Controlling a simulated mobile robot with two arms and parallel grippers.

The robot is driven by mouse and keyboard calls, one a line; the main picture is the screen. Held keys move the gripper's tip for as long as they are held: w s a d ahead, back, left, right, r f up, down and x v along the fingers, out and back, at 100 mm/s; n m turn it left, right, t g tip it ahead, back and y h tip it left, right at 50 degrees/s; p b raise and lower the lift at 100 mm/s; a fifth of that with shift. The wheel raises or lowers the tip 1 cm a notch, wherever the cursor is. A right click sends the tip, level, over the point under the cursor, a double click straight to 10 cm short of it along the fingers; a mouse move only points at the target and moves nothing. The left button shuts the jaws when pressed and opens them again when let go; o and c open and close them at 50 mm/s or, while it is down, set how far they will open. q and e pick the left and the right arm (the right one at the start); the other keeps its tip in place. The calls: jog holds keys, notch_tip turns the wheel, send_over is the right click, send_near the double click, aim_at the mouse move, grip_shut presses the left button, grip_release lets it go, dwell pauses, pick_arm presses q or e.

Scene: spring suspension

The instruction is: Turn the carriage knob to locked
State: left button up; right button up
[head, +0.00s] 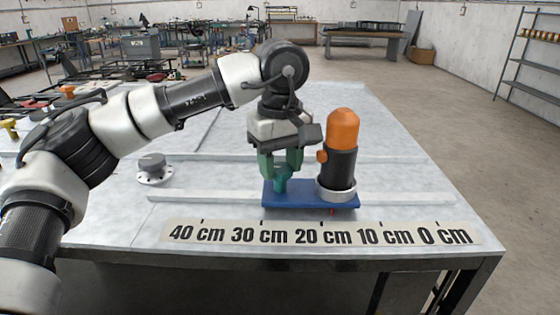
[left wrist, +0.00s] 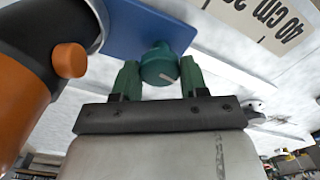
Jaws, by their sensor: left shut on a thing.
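The blue carriage (head: 300,205) sits on the table by the scale. A teal knob (head: 281,184) stands on its left part. An orange-topped black cylinder (head: 342,165) with a pale ring at its base stands on its right part. My left gripper (head: 281,170) points down with its green fingers on either side of the knob, shut on it. In the left wrist view the knob (left wrist: 160,66) lies between the two fingertips, with a short pale mark on its face. No lock label is readable. My right gripper is not in view.
A grey round knob on a pale flange (head: 153,168) stands on the table at the left. A scale strip (head: 320,233) from 40 cm to 0 cm runs along the front edge. Low pale rails (head: 400,197) lie along the table. The right part of the tabletop is clear.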

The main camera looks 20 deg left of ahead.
aim_at(281, 168)
pick_arm(q)
jog(key=m, duration=0.3)
jog(key=shift+m, duration=0.3)
jog(key=m, duration=0.4)
jog(key=shift+m, duration=0.3)
jog(key=m, duration=0.4)
jog(key=shift+m, duration=1.9)
jog(key=o, duration=0.9)
notch_tip(281, 168, up, 11)
jog(key=shift+f+p, duration=0.1)
jog(key=shift+p, duration=0.5)
